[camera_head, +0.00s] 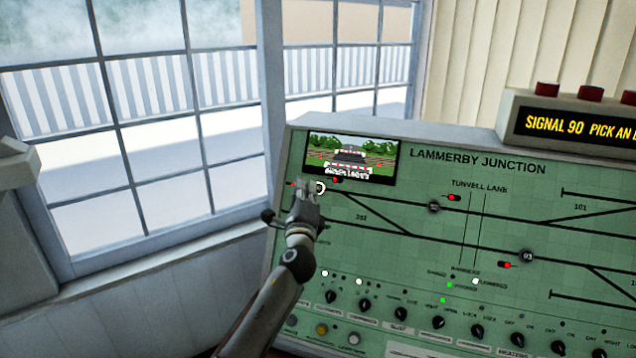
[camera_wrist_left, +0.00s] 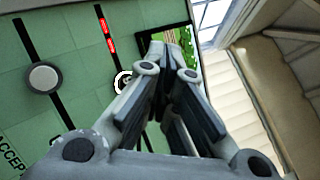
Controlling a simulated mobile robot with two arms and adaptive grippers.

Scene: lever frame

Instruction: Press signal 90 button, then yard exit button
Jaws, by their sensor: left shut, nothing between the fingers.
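My left gripper (camera_head: 308,186) is shut and empty at the panel's upper left, just below the screen. A round button with a bright white ring (camera_head: 319,187) shows right beside its fingertips. In the left wrist view the ringed button (camera_wrist_left: 123,84) is partly hidden behind the shut fingers (camera_wrist_left: 172,48). I cannot tell whether the fingers touch it, and its number is not readable. The amber display (camera_head: 575,126) reads "SIGNAL 90 PICK AN E", cut off at the picture's edge. I cannot make out a yard exit label. My right gripper is not in view.
The green Lammerby Junction panel (camera_head: 400,222) has round buttons on its track lines, such as the one marked 93 (camera_head: 527,256). A row of black knobs (camera_head: 438,322) runs along its lower part. A small screen (camera_head: 351,156) sits above the gripper; windows (camera_head: 140,130) stand left.

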